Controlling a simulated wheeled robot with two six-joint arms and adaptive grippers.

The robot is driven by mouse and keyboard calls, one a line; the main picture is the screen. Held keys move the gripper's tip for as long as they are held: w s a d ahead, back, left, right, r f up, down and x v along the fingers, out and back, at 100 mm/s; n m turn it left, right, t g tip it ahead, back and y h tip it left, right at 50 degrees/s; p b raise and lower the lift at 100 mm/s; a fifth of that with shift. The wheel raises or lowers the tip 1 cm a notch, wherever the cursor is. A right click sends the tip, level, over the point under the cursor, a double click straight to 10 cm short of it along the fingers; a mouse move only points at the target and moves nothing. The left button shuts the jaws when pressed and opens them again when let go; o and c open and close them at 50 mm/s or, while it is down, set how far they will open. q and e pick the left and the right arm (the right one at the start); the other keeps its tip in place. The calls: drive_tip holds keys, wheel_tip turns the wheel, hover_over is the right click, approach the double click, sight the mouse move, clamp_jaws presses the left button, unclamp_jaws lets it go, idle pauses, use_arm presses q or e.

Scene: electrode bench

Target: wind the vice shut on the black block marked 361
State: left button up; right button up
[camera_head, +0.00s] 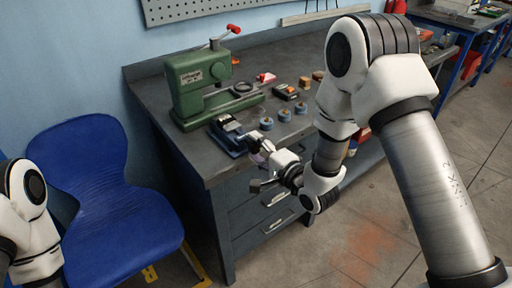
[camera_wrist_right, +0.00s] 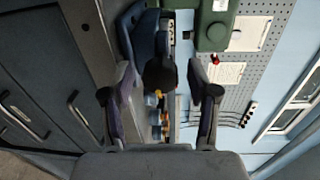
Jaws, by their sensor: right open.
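The blue vice (camera_head: 231,139) stands at the bench's front left corner, below the green machine. A dark block with a pale mark (camera_head: 229,122) appears to sit at its jaws; I cannot read a number. My right gripper (camera_head: 256,163) is just in front of the vice, over the bench's front edge. In the right wrist view my right gripper (camera_wrist_right: 160,70) is open, its fingers apart on either side of a dark rounded part (camera_wrist_right: 160,76) in front of the blue vice (camera_wrist_right: 148,38). I cannot tell whether they touch it. My left gripper is out of view.
The green machine (camera_head: 190,80) with a red-tipped lever stands behind the vice. Several blue-sided round pieces (camera_head: 268,123) lie right of it, with a black-and-orange block (camera_head: 286,91) behind them. A blue chair (camera_head: 85,175) stands left of the bench (camera_head: 220,172).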

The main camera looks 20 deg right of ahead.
drive_tip(key=v, duration=0.7)
drive_tip(key=s+f+n+g+h+p, duration=0.15)
drive_tip(key=s+f+g, duration=0.35)
drive_tip(key=f, duration=0.6)
drive_tip(key=s+f+n+g+h, duration=0.1)
drive_tip(key=s+f+g+h, duration=0.15)
drive_tip(key=s+f, duration=0.6)
drive_tip(key=s+d+f+n+g+h, duration=0.1)
drive_tip(key=s+d+f+n+g, duration=0.1)
drive_tip(key=s+f+n+g, duration=0.2)
drive_tip(key=s+d+f+n+g+h, duration=0.1)
drive_tip(key=s+d+f+n+g, duration=0.1)
drive_tip(key=s+f+n+g, duration=0.2)
drive_tip(key=s+n, duration=0.3)
drive_tip(key=s, duration=0.3)
drive_tip(key=shift+s+d+f, duration=0.25)
drive_tip(key=shift+s, duration=0.15)
